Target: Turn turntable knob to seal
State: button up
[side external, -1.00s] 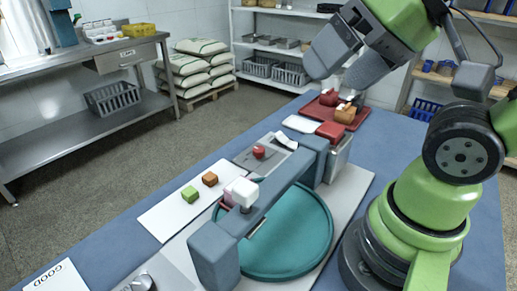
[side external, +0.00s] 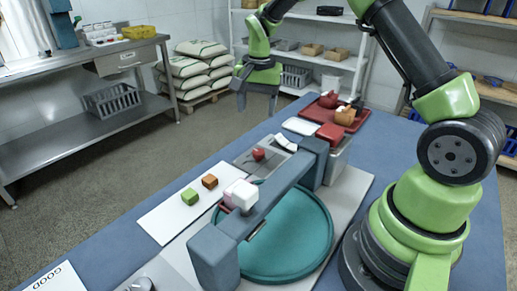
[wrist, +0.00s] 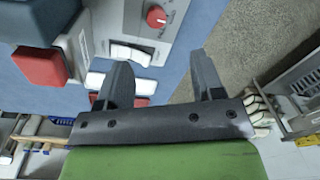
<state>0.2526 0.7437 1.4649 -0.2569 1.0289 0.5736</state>
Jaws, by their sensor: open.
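The teal round turntable (side external: 300,238) lies under a blue-grey bridge (side external: 268,207). A red knob (side external: 258,153) sits on a grey panel (side external: 272,163) behind it; the red knob also shows at the top of the wrist view (wrist: 156,16). A silver knob (side external: 143,284) is partly cut off at the bottom left. I cannot tell which knob is the turntable's. My gripper (side external: 257,112) is open and empty, high and behind the panel, apart from both knobs. Its two fingers also show in the wrist view (wrist: 160,66). Any seal marking is too small to read.
A white block (side external: 242,194) sits at the bridge. A red-topped box (side external: 331,132) and a red tray (side external: 318,113) stand at the back.

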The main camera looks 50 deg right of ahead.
aim_at(259, 151)
jog(key=shift+m+g, duration=0.3)
jog(key=shift+m, duration=0.1)
jog(key=f, duration=0.4)
jog(key=d+f, duration=0.1)
jog(key=f, duration=0.8)
jog(key=shift+w+d+f, duration=0.15)
jog(key=shift+w+f, duration=0.1)
jog(key=c, duration=0.9)
